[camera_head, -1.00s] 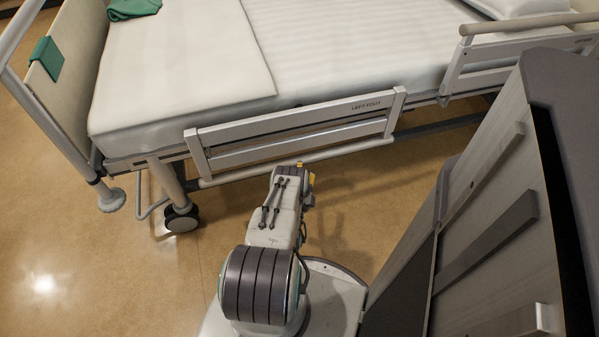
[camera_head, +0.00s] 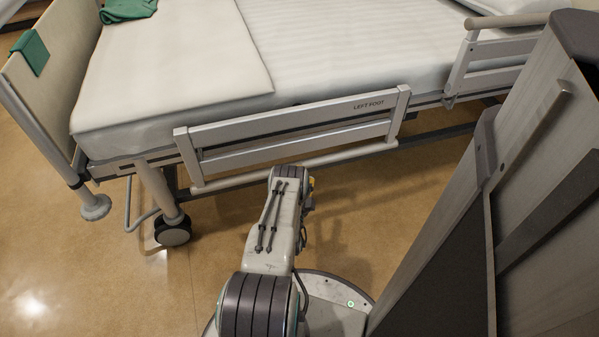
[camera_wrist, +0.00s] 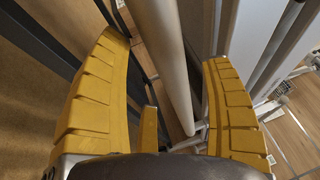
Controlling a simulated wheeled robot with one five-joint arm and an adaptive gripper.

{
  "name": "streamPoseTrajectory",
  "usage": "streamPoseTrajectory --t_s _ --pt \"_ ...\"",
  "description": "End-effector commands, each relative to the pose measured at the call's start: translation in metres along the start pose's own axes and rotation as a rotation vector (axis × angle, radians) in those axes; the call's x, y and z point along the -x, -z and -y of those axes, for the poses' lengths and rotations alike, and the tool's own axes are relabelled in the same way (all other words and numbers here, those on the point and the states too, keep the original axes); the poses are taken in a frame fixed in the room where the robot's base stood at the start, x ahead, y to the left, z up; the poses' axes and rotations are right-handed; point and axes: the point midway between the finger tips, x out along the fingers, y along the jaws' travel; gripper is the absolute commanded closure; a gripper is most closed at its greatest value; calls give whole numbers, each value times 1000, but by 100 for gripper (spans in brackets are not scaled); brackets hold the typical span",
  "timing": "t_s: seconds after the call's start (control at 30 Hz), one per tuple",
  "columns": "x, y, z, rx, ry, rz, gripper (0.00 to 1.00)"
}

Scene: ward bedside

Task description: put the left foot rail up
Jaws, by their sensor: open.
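The left foot rail (camera_head: 295,127) hangs lowered along the near side of the bed, with "LEFT FOOT" printed on its upper bar. Its rounded bottom bar (camera_head: 345,153) is the lowest part. My gripper shows in the wrist view (camera_wrist: 165,85) with its two yellow fingers spread wide. A pale round bar (camera_wrist: 170,60), which looks like the rail's bottom bar, runs between the fingers, with gaps visible on both sides. In the head view my arm reaches to just below the rail's middle, and the fingers are mostly hidden behind it.
The bed (camera_head: 180,90) has a white mattress. A raised head-end rail (camera_head: 490,55) stands at the upper right. A bed wheel (camera_head: 172,230) is at the left. A grey wooden cabinet (camera_head: 540,130) stands close on the right. Floor at the left is clear.

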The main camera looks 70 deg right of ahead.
Motion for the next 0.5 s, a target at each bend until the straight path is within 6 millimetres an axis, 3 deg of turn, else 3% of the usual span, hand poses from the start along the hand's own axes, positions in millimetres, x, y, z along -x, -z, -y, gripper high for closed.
streamPoseTrajectory --t_s 0.5 --pt "-11 0 -4 0 2 0 27"
